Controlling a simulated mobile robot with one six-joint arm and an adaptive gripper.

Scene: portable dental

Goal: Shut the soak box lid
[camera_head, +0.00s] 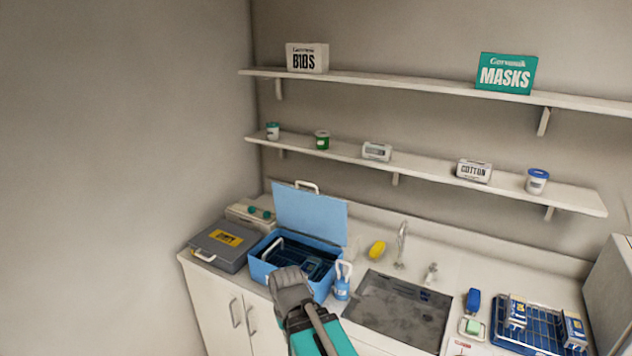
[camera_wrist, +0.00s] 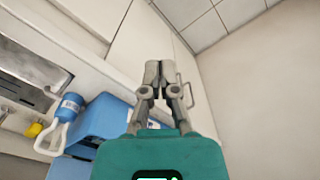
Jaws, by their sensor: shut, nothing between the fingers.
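The soak box (camera_head: 318,286) is a blue box on the counter, left of the sink. Its lid (camera_head: 311,211) stands open and upright at the back, with a white handle on its top edge. A dark rack (camera_head: 297,258) shows inside the box. My gripper (camera_head: 287,274) is in front of the box in the head view and hides part of its front; I cannot tell whether it touches. In the wrist view my gripper (camera_wrist: 158,68) is shut and empty, and the blue soak box (camera_wrist: 104,122) shows behind it, at its left.
A grey case (camera_head: 213,250) stands left of the box. A blue bottle (camera_head: 341,289) stands close to its right front corner. The sink (camera_head: 398,309), tap (camera_head: 402,246) and yellow sponge (camera_head: 377,249) are to the right. Shelves (camera_head: 420,168) run along the wall above.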

